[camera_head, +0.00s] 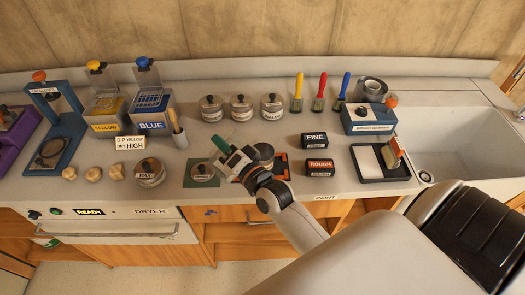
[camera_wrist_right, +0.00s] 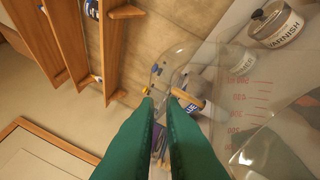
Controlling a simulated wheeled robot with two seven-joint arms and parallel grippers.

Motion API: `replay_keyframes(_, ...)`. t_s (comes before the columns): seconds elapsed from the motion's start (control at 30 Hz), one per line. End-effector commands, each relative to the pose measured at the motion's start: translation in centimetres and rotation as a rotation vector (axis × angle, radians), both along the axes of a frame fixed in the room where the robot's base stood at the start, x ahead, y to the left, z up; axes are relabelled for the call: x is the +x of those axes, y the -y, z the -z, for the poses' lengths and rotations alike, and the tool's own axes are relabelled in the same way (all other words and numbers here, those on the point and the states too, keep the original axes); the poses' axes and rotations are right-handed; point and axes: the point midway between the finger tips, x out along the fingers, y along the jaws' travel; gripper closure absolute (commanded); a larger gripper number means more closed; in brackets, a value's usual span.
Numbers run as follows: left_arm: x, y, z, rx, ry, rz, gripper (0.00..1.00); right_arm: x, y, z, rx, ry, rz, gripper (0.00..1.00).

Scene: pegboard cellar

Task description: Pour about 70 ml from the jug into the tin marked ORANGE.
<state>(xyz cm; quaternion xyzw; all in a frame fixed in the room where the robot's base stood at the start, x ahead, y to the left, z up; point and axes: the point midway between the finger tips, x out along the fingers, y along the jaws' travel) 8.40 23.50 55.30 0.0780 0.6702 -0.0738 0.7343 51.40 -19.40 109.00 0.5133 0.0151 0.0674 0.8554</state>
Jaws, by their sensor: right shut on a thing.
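My right gripper (camera_head: 221,147) reaches over the middle of the counter, its green fingers close together in the right wrist view (camera_wrist_right: 160,108). The clear jug (camera_wrist_right: 248,105), with red measuring marks, fills the right of that view, and the fingers are shut on it. In the head view the jug's outline is hard to make out. No label reading ORANGE is legible. A tin (camera_head: 203,174) stands on a green mat below the gripper, its label unclear. A dark open tin (camera_head: 264,150) by the orange-edged mat (camera_head: 281,168) is partly hidden by my wrist. My left gripper is out of view.
Several labelled tins stand along the back, one reading VARNISH (camera_wrist_right: 285,32). FINE (camera_head: 315,140) and ROUGH (camera_head: 319,168) blocks lie right of my wrist. Another tin (camera_head: 150,174) stands at the front left. YELLOW (camera_head: 105,127) and BLUE (camera_head: 151,125) boxes stand behind. The sink (camera_head: 455,140) is far right.

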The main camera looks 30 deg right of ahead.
Motion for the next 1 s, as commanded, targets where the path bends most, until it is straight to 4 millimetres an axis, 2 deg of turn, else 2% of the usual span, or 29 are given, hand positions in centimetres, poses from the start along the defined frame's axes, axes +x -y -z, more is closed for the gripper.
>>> replay_keyframes(1.0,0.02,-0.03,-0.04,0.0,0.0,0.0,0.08,0.07,0.45,-0.51,0.038,-0.004,0.001,1.0)
